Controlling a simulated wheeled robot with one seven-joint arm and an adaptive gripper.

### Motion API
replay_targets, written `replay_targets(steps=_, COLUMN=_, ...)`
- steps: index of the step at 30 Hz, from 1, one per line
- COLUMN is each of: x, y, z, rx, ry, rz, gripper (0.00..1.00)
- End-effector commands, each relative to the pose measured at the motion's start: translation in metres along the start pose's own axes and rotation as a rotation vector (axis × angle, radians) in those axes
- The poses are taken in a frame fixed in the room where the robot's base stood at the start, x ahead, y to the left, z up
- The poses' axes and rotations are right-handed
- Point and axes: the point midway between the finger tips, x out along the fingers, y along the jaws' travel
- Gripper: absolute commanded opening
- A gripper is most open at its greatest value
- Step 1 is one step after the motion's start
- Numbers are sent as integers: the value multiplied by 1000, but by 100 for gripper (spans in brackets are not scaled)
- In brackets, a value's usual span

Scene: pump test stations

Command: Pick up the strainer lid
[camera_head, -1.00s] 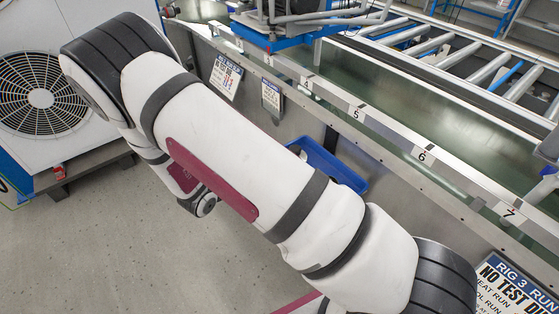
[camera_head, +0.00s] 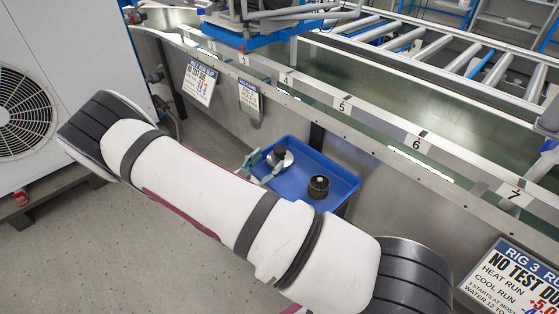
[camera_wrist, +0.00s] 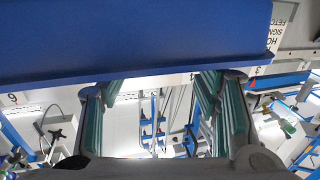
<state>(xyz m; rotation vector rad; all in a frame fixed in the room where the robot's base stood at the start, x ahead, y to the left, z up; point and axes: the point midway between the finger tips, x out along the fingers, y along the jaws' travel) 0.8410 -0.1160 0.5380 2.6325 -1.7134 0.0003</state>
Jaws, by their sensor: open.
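A blue tray (camera_head: 335,170) hangs low beside the long metal rig. At its left end is a shiny silver round piece with a dark knob (camera_head: 279,157), which looks like the strainer lid. My gripper (camera_head: 267,162) is at the tray's left edge, its teal fingers spread beside the lid. My arm hides part of the gripper. I cannot tell whether the knob is between the fingers. In the wrist view my gripper (camera_wrist: 158,88) is open with a clear gap. A large blue surface fills the top there, and the lid cannot be made out.
A dark round part (camera_head: 318,187) stands in the tray, right of the lid. The metal rig wall (camera_head: 370,190) rises behind the tray. A white fan unit (camera_head: 50,90) stands at the left. Hanging signs (camera_head: 200,82) are on the rig. Floor is clear at lower left.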

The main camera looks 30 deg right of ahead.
Motion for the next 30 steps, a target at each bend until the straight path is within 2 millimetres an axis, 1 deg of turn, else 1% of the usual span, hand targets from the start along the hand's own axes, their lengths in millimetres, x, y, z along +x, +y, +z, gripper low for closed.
replay_targets(steps=4, x=12, y=1, z=1, rx=1, ry=1, rz=2, gripper=57)
replay_targets(steps=9, x=37, y=3, z=3, rx=1, ry=1, rz=2, gripper=57)
replay_targets(steps=12, x=48, y=2, z=2, rx=1, ry=-1, rz=1, gripper=57)
replay_targets(steps=15, x=53, y=2, z=1, rx=1, ry=-1, rz=0, gripper=57)
replay_targets(steps=21, x=53, y=2, z=0, rx=1, ry=-1, rz=0, gripper=57)
replay_targets(steps=22, x=53, y=2, z=0, rx=1, ry=-1, rz=0, gripper=54)
replay_targets(steps=23, x=53, y=2, z=0, rx=1, ry=-1, rz=0, gripper=48)
replay_targets(steps=24, x=53, y=2, z=0, rx=1, ry=-1, rz=0, gripper=39)
replay_targets(steps=26, x=53, y=2, z=0, rx=1, ry=-1, rz=0, gripper=25)
replay_targets(steps=27, x=53, y=2, z=1, rx=1, ry=-1, rz=0, gripper=16)
replay_targets(steps=28, x=53, y=2, z=1, rx=1, ry=-1, rz=0, gripper=13)
replay_targets(steps=30, x=53, y=2, z=1, rx=1, ry=-1, rz=0, gripper=13)
